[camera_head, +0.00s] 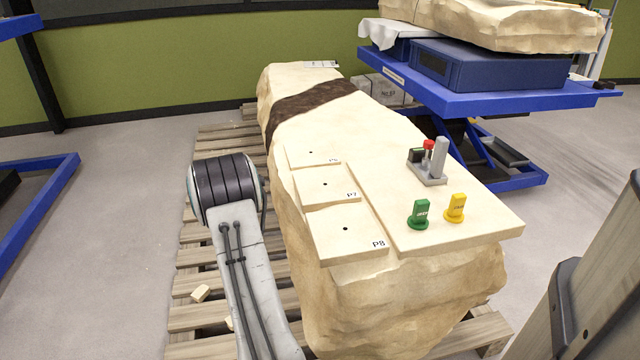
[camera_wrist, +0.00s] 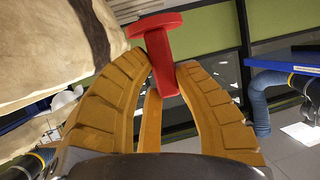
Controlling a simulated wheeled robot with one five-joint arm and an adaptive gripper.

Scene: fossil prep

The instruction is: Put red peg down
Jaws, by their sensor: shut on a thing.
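The red peg (camera_wrist: 160,55) shows in the wrist view, with its round flange pointing away from my gripper. In the head view my gripper and this peg are out of sight; only part of my arm shows at the left. A green peg (camera_head: 420,214) and a yellow peg (camera_head: 455,208) stand upright on the pale fossil block (camera_head: 440,240).
A grey holder (camera_head: 428,178) with a grey cylinder and small red-topped and dark items stands on the block's right side. The block rests on a wooden pallet (camera_head: 190,318). A blue lift table (camera_head: 480,100) stands behind at right. The block's middle top is clear.

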